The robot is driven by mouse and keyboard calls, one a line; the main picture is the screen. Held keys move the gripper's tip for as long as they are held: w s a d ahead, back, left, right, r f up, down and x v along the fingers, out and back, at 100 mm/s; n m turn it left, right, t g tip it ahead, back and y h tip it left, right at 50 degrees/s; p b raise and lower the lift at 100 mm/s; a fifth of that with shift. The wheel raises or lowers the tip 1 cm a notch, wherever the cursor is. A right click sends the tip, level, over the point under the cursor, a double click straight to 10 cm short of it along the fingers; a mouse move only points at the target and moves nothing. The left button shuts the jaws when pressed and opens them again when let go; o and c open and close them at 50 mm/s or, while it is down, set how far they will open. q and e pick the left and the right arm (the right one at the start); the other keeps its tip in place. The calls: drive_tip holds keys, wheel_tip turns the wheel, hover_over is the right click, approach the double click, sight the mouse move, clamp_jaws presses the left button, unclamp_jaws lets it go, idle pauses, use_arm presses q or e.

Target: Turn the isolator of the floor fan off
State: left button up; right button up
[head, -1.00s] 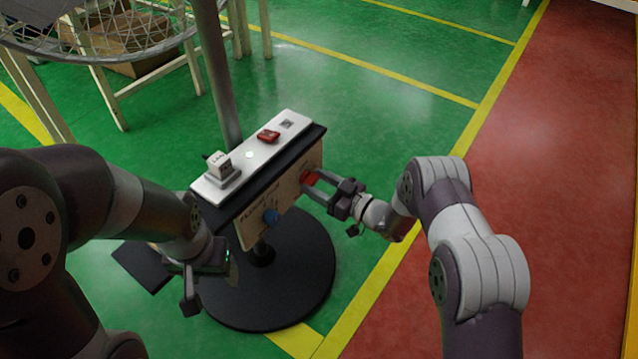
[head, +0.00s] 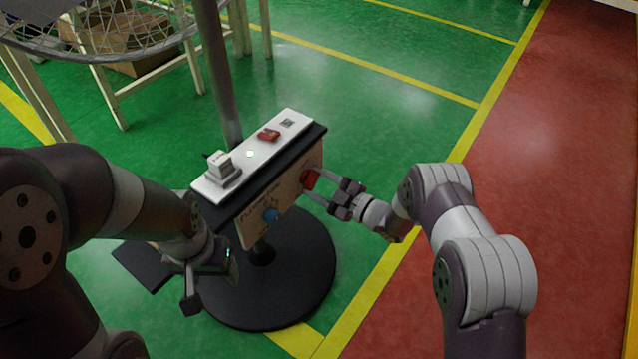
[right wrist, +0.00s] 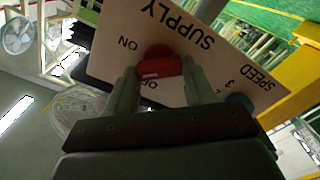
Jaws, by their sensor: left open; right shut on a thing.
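The isolator is a red knob (head: 310,179) on the pale front panel (head: 285,200) of the floor fan's control box. In the right wrist view the red knob (right wrist: 158,65) sits below the word SUPPLY, with ON beside it and a partly hidden OFF label near the fingers. My right gripper (head: 318,185) is shut on the knob, one finger on each side; it also shows in the right wrist view (right wrist: 160,90). I cannot tell exactly which mark the knob points to. My left gripper (head: 195,290) is open and empty, left of the box.
A blue speed knob (head: 270,215) is on the same panel. The box top (head: 252,158) carries a white block (head: 222,168) and a red switch (head: 268,134). The fan's pole (head: 217,75) and round black base (head: 300,305) stand on green floor.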

drive_tip(key=n, duration=0.4)
drive_tip(key=shift+f+n+b, duration=0.15)
drive_tip(key=shift+n+b, duration=0.15)
drive_tip(key=n+b, duration=0.1)
drive_tip(key=n, duration=0.4)
drive_tip(key=shift+s+f, duration=0.1)
drive_tip(key=shift+n, duration=0.3)
drive_tip(key=o, duration=1)
drive_tip(key=shift+o, duration=0.2)
